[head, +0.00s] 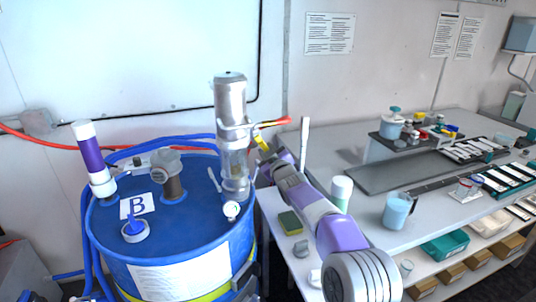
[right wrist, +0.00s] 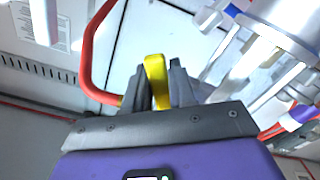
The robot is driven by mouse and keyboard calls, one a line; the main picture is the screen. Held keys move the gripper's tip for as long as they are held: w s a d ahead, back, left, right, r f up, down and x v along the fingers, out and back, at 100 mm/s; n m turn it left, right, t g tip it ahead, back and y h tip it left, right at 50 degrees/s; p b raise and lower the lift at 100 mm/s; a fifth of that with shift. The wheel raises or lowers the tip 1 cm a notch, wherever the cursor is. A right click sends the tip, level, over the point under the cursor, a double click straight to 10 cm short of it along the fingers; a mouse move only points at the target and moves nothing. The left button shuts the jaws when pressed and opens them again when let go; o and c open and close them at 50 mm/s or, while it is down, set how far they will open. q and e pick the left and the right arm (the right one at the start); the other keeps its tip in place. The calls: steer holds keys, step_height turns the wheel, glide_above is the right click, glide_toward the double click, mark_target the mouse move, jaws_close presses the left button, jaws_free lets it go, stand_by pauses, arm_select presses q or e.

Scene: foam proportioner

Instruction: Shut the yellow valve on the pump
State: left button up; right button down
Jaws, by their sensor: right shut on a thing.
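The yellow valve handle (head: 261,143) is at the right side of the metal pump (head: 231,110), which stands upright on the blue drum (head: 205,235). My right gripper (head: 258,150) reaches it from the right. In the right wrist view the yellow valve handle (right wrist: 156,80) stands between the two dark fingers of my right gripper (right wrist: 158,88), which are shut on it. The pump's metal body (right wrist: 285,30) shows at the upper right there. My left gripper is not in view.
A red hose (right wrist: 92,55) curves close to the left finger. Blue hoses (head: 95,245) run around the drum. A white-and-purple cylinder (head: 91,155) stands on the drum's left. A bench (head: 290,215) at right holds a sponge (head: 290,222), cups and trays.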

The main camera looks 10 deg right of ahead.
steer(key=n, duration=0.1)
steer(key=d+r+n, duration=0.1)
steer(key=n, duration=0.2)
steer(key=shift+w+d+r+n+p, duration=0.1)
steer(key=shift+d+r+n+p, duration=0.2)
steer(key=shift+r, duration=0.05)
steer(key=n, duration=0.1)
steer(key=r+n, duration=0.1)
steer(key=n, duration=0.1)
steer(key=r+n+p, duration=0.1)
steer(key=n, duration=0.1)
steer(key=shift+d+r, duration=0.1)
steer(key=shift+d, duration=0.3)
steer(key=shift+n, duration=0.3)
steer(key=c, duration=1.3)
jaws_free()
